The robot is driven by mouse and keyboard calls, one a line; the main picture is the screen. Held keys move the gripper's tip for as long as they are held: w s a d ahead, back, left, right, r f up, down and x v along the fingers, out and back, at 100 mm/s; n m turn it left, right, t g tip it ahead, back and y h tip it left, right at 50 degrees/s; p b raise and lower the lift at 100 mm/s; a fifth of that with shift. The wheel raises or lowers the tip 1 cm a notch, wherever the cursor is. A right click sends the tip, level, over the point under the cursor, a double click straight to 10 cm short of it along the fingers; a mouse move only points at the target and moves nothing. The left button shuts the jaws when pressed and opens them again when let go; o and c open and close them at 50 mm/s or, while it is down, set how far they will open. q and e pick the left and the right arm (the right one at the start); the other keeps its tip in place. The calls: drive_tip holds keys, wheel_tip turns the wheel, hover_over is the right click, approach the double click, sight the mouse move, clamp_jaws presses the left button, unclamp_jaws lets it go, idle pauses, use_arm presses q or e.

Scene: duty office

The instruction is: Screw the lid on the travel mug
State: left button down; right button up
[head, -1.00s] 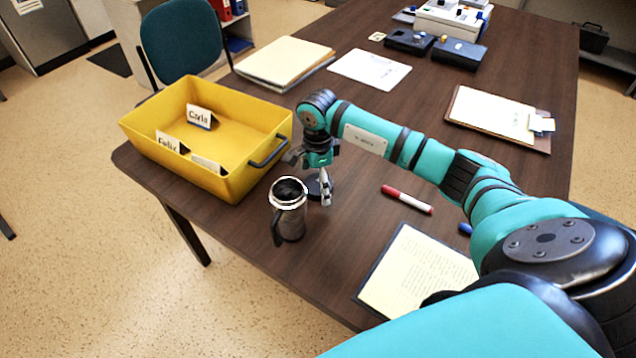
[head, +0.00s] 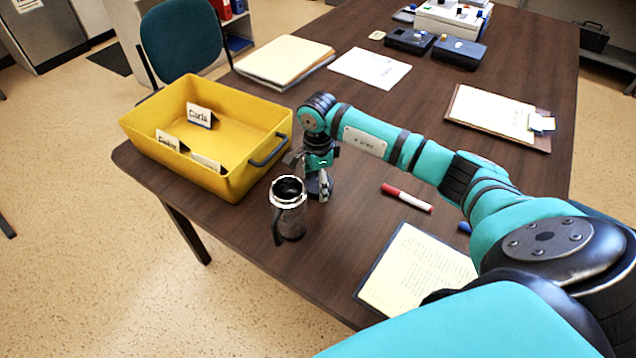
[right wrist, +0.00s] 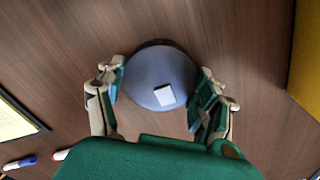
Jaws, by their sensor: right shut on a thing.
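The travel mug (head: 290,213) stands upright near the table's front left edge, with a steel rim, a dark open top and its handle towards the lower left. The lid (right wrist: 160,78) is a round grey-blue disc with a small pale patch on top, seen from above in the right wrist view. In the head view it is a dark shape just behind and right of the mug, mostly hidden by the fingers. My right gripper (head: 313,180) points down and is shut on the lid, with a finger on each side (right wrist: 161,88). My left gripper is not in view.
A yellow tray (head: 238,190) with name cards stands left of the gripper. A red marker (head: 407,198) and a written notepad (head: 420,275) lie to the right. Papers, a clipboard (head: 495,115) and dark boxes (head: 459,52) lie farther back. The middle of the table is clear.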

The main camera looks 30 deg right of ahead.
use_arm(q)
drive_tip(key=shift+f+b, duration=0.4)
use_arm(e)
wheel_tip(320, 180, up, 10)
idle(0.4)
